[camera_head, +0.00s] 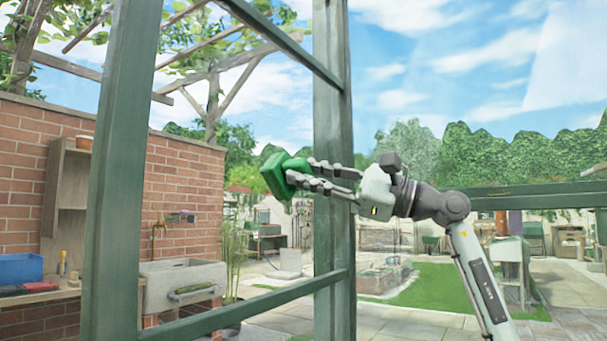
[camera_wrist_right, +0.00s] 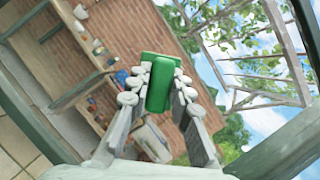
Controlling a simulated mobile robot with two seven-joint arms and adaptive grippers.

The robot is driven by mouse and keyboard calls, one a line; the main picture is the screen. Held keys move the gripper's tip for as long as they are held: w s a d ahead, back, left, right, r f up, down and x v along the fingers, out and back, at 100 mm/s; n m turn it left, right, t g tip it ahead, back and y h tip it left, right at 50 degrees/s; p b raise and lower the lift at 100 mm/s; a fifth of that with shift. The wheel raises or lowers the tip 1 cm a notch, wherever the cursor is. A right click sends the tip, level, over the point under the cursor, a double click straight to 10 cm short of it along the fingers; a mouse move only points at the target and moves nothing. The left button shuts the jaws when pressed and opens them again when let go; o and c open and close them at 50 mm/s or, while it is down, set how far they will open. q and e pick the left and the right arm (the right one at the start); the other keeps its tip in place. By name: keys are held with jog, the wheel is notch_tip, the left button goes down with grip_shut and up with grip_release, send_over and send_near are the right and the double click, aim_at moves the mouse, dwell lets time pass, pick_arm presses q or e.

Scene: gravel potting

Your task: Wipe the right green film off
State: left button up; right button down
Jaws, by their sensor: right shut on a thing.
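My right gripper (camera_head: 301,173) is shut on a green block-like wiper (camera_head: 275,174), held out to the left in the head view. In the right wrist view, the wiper (camera_wrist_right: 159,92) sits between the two fingers of the gripper (camera_wrist_right: 160,82). The wiper is in front of the opening between two green uprights; I cannot tell whether it touches a pane there. I make out no distinct green film in either view. My left gripper is not in view.
A green upright (camera_head: 333,120) stands just behind my right gripper, and another upright (camera_head: 118,170) stands at the left. A low green crossbar (camera_head: 245,306) joins them. Beyond are a brick wall (camera_head: 185,180), a stone sink (camera_head: 183,275) and a blue bin (camera_head: 20,268).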

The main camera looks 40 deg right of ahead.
jog(key=shift+a, duration=0.1)
jog(key=shift+s+a+f, duration=0.1)
jog(key=shift+s+a, duration=0.1)
jog(key=shift+a, duration=0.4)
jog(key=shift+s+a+r, duration=0.1)
jog(key=shift+s+a, duration=0.15)
jog(key=shift+a, duration=0.4)
jog(key=shift+s+a+f, duration=0.1)
jog(key=shift+s+a, duration=0.1)
jog(key=shift+a, duration=0.4)
jog(key=shift+s+d+b, duration=0.4)
jog(key=shift+s+b, duration=0.3)
jog(key=shift+s, duration=0.2)
jog(key=shift+s+d+b, duration=0.35)
jog(key=shift+s+b, duration=0.3)
jog(key=shift+s, duration=0.25)
jog(key=shift+s+d+b, duration=0.4)
jog(key=shift+s+b, duration=0.3)
jog(key=shift+s, duration=0.2)
jog(key=shift+s+d+b, duration=0.3)
jog(key=shift+s+b, duration=0.15)
jog(key=shift+s, duration=0.25)
jog(key=shift+s+d+b, duration=0.25)
jog(key=shift+s+b, duration=0.15)
jog(key=shift+s, duration=0.3)
